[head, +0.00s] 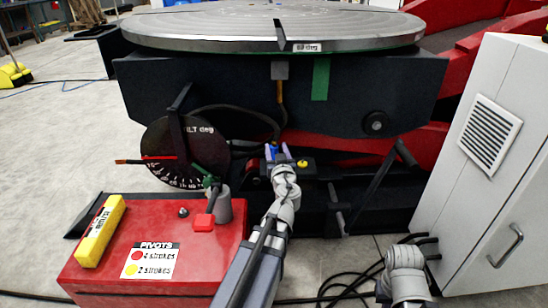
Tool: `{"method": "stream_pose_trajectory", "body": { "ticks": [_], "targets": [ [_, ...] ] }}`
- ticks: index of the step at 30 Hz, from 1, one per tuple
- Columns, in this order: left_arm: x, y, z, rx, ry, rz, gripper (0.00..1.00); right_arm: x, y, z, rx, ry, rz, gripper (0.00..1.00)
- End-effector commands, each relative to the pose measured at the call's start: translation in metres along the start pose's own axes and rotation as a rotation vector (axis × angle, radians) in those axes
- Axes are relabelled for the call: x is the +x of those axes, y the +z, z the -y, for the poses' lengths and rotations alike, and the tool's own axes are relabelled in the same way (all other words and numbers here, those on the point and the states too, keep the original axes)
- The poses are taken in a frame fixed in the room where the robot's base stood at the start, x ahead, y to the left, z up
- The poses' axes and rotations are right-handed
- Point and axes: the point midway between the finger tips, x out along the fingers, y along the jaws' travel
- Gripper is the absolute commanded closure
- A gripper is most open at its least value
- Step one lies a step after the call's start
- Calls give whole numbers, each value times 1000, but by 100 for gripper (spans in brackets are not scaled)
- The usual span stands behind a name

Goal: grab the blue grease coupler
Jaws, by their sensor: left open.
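The blue grease coupler (274,148) is a small blue piece low at the front of the positioner, below the turntable. My left gripper (278,153) reaches up to it, its purple fingertips open. One finger shows on each side of the blue piece or close to it. I cannot tell whether they touch it, and the gripper body hides its lower part. Of my right arm only a wrist part shows at the bottom right; its jaws cannot be made out.
A red cart top (120,285) at lower left carries a yellow box (100,230), a grey cup (221,207) and a labelled card (151,261). A black tilt dial (172,172) stands left of my gripper. A grey cabinet (500,200) stands right; black cables lie on the floor.

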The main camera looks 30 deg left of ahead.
Motion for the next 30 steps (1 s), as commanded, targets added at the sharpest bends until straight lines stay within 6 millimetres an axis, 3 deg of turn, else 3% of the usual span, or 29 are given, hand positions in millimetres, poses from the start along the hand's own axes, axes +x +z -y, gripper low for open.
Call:
{"method": "stream_pose_trajectory", "body": {
  "ticks": [4,13,22,30],
  "targets": [
    [19,0,-1,0,-2,0,47,0,0,0,0,0,0,100],
    [30,2,0,0,-1,1,47,2,0,0,0,0,0,100],
    [72,4,2,0,-2,1,47,4,0,0,0,0,0,100],
    [72,4,2,0,-1,1,49,4,0,0,0,0,0,100]
  ]
}}
